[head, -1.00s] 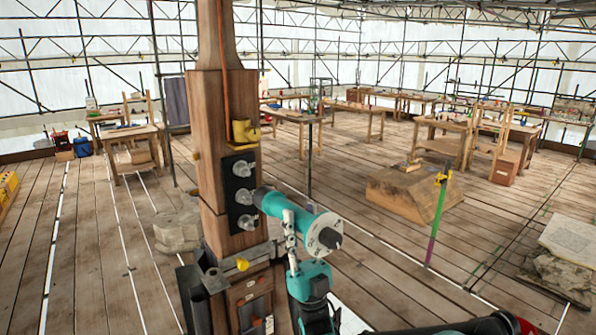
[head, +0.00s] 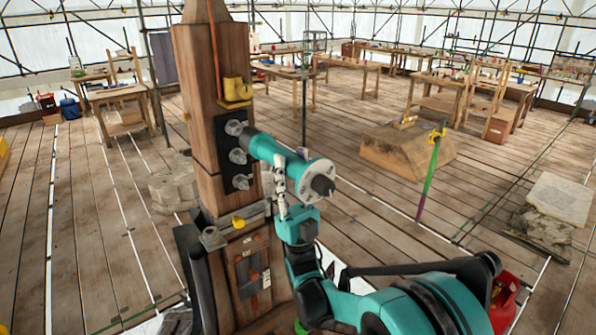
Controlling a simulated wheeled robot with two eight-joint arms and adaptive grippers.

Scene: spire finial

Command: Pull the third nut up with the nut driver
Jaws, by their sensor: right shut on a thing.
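The nut driver (head: 293,168) is a teal cylinder with a grey end disc and a dark tip facing me. My right gripper (head: 280,185) is shut on it from below. Its far end is close to the dark plate on the wooden spire post (head: 200,110), just right of the top nut (head: 235,128). I cannot tell whether it touches that nut. The middle nut (head: 238,156) and the bottom nut (head: 242,181) show silver on the plate below it. My left gripper is out of view.
A metal bracket with a yellow knob (head: 238,222) is below. A wooden block (head: 405,150) and a coloured pole (head: 430,175) stand to the right. Open plank floor lies between.

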